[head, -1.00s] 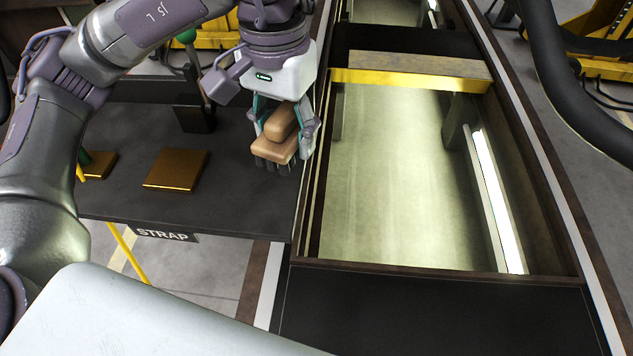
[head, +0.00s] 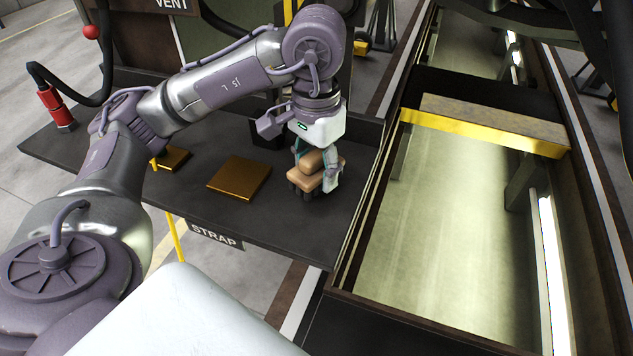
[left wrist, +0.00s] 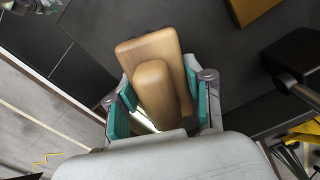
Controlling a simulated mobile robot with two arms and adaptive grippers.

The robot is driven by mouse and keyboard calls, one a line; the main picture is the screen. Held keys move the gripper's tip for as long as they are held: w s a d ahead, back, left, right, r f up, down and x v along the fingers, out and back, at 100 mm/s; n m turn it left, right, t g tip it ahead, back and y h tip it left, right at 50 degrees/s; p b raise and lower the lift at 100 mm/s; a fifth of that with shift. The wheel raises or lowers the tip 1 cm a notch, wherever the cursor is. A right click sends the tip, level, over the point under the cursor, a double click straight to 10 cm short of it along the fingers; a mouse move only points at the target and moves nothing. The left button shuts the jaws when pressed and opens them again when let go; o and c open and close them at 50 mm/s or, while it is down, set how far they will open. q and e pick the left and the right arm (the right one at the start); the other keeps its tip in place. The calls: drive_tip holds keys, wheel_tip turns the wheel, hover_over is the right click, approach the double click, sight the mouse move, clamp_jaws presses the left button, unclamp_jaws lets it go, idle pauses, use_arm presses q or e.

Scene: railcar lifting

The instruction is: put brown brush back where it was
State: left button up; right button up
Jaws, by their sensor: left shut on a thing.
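The brown brush (head: 304,179) has a light wooden block with a raised grip and dark bristles underneath. My left gripper (head: 318,168) is shut on it from above, at the right part of the dark table (head: 230,205). The bristles are at or just above the table top; I cannot tell if they touch. In the left wrist view the brush (left wrist: 158,85) lies between the two teal-padded fingers. My right gripper is not in view.
A flat golden-brown plate (head: 239,178) lies left of the brush, with a smaller one (head: 173,158) beyond it. A STRAP label (head: 214,237) marks the table's front edge. The lit pit (head: 450,220) is at right.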

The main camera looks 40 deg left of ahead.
sight(316, 185)
use_arm(q)
wheel_tip(316, 185, down, 3)
drive_tip(key=shift+f+p, duration=0.15)
drive_tip(key=shift+p, duration=0.15)
drive_tip(key=shift+f, duration=0.2)
drive_tip(key=shift+f, duration=0.15)
drive_tip(key=o, duration=1)
drive_tip(key=shift+o, duration=0.6)
